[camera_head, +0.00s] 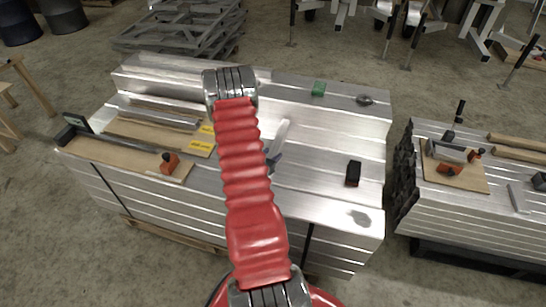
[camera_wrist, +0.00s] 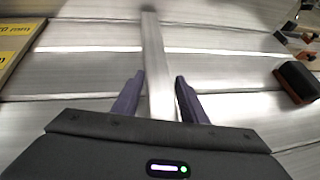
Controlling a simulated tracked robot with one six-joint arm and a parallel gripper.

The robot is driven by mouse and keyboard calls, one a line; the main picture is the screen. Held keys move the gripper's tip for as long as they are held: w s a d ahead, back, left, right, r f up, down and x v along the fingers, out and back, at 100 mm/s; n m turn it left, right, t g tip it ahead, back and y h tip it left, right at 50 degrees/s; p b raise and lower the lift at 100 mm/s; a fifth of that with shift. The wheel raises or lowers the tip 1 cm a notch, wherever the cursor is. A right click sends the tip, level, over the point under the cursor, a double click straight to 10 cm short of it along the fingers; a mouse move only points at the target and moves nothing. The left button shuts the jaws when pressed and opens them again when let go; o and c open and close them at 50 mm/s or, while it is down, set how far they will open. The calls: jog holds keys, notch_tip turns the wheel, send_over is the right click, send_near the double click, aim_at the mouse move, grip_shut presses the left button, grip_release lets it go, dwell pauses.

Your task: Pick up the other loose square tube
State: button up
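A loose square tube (camera_head: 282,132) of bare aluminium lies on the stepped metal stack, partly hidden by my arm in the head view. In the wrist view the tube (camera_wrist: 154,55) runs from the top centre down between my fingers. My gripper (camera_wrist: 157,98) is open, with one dark purple finger on each side of the tube and gaps showing. In the head view my gripper (camera_head: 272,162) is mostly hidden behind my red arm. I cannot tell how far the fingertips are above the stack surface.
Left of my arm, a wooden board (camera_head: 118,128) with yellow labels holds long metal pieces and an orange-handled clamp (camera_head: 170,162). A second stack (camera_head: 470,222) with another short metal bar (camera_head: 518,198) stands further right.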

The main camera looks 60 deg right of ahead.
aim_at(271, 156)
grip_shut()
jog(key=shift+r, duration=0.1)
dwell(0.6)
notch_tip(271, 156, up, 10)
dwell(0.6)
